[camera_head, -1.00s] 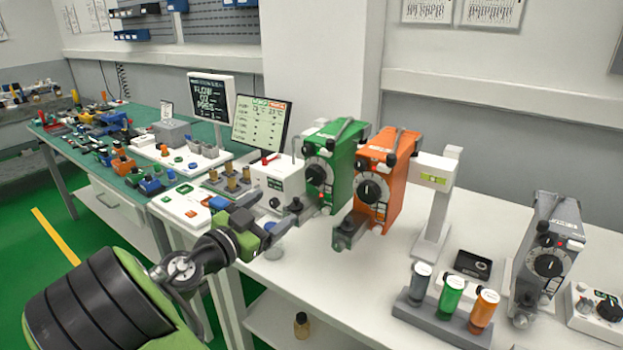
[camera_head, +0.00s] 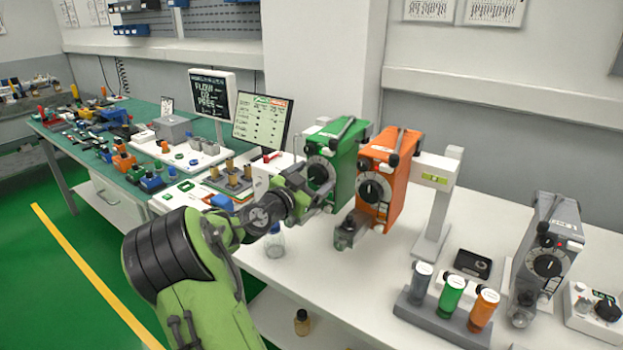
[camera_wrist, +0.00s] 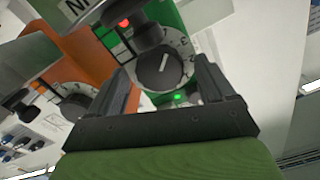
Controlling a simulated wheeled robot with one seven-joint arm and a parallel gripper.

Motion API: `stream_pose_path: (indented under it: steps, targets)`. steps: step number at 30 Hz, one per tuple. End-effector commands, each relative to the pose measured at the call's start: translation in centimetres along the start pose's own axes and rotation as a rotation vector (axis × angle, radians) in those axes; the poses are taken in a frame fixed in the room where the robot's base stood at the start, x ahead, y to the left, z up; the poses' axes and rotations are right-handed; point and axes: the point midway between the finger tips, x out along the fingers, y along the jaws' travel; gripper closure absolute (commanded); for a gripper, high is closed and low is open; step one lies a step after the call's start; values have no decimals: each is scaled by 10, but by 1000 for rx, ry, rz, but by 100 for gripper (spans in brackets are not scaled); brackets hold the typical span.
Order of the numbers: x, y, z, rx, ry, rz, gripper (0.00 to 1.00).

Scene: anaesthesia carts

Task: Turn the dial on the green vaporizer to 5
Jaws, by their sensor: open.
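The green vaporizer (camera_head: 345,155) stands on the white bench, left of the orange vaporizer. Its round black dial (camera_wrist: 163,68) with a white pointer line shows in the wrist view, on a pale face with numbers too small to read surely. My gripper (camera_wrist: 168,88) is open, with one finger on each side of the dial in the picture. Contact with the dial cannot be told. In the head view my arm reaches up to the vaporizer's front and hides part of it. A red light and a green light show near the dial in the wrist view.
The orange vaporizer (camera_head: 385,185) stands close on the right, its own dial (camera_wrist: 78,107) at left in the wrist view. A grey vaporizer (camera_head: 548,250) and a rack of capped bottles (camera_head: 437,318) are farther right. A clear jar (camera_head: 275,244) stands below my arm.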

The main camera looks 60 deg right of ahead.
Motion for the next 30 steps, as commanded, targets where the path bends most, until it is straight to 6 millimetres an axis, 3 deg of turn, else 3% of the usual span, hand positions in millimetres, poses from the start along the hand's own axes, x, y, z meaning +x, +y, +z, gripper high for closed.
stream_pose_path:
  steps: [3, 14, 23, 30]
  targets:
    - [0, 0, 0, 0, 0, 0, 18]
    - [-1, 0, 0, 0, 0, 0, 73]
    - [-1, 0, 0, -38, 0, 2, 74]
    - [0, 0, 0, -175, 1, 9, 74]
